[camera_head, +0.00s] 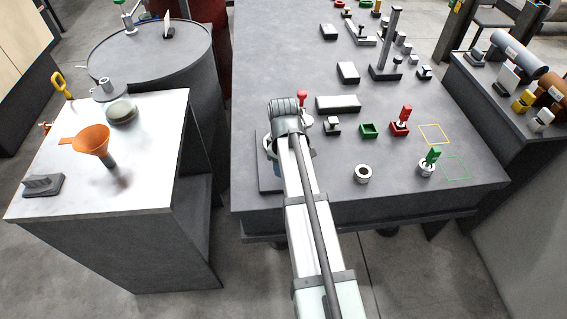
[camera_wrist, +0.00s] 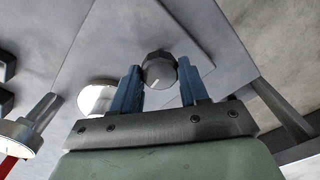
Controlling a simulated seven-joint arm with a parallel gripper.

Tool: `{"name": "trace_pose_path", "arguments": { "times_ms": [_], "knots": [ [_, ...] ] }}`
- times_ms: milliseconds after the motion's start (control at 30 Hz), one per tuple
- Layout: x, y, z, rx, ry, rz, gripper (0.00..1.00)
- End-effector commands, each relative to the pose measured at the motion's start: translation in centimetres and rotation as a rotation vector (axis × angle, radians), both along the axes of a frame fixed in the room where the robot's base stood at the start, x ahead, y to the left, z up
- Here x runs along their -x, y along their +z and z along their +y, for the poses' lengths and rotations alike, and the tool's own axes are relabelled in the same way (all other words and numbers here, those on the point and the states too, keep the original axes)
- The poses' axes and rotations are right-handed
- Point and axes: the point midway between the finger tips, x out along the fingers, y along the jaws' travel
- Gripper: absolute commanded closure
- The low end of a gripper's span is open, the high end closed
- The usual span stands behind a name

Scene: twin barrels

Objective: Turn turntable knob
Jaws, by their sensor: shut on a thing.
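The turntable knob (camera_wrist: 158,72) is a dark, faceted knob with a short white mark on its face. It stands on a flat grey plate (camera_wrist: 192,38) in the wrist view. My gripper (camera_wrist: 159,65) has blue fingers, one on each side of the knob, and is shut on it. In the head view my wrist and arm cover the knob, and only an edge of the grey plate (camera_head: 264,178) shows at their left. A pale round disc (camera_wrist: 97,98) lies left of the fingers in the wrist view.
A white-topped table (camera_head: 150,130) with an orange funnel (camera_head: 92,140) is at left.

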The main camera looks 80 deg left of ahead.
Motion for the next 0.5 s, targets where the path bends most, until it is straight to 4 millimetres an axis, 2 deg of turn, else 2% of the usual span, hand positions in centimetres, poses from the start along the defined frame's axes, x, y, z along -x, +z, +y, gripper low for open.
{"name": "trace_pose_path", "arguments": {
  "times_ms": [500],
  "knots": [
    [0.03,-0.03,0.07,-0.001,-0.491,0.002,0.86]
  ]
}}
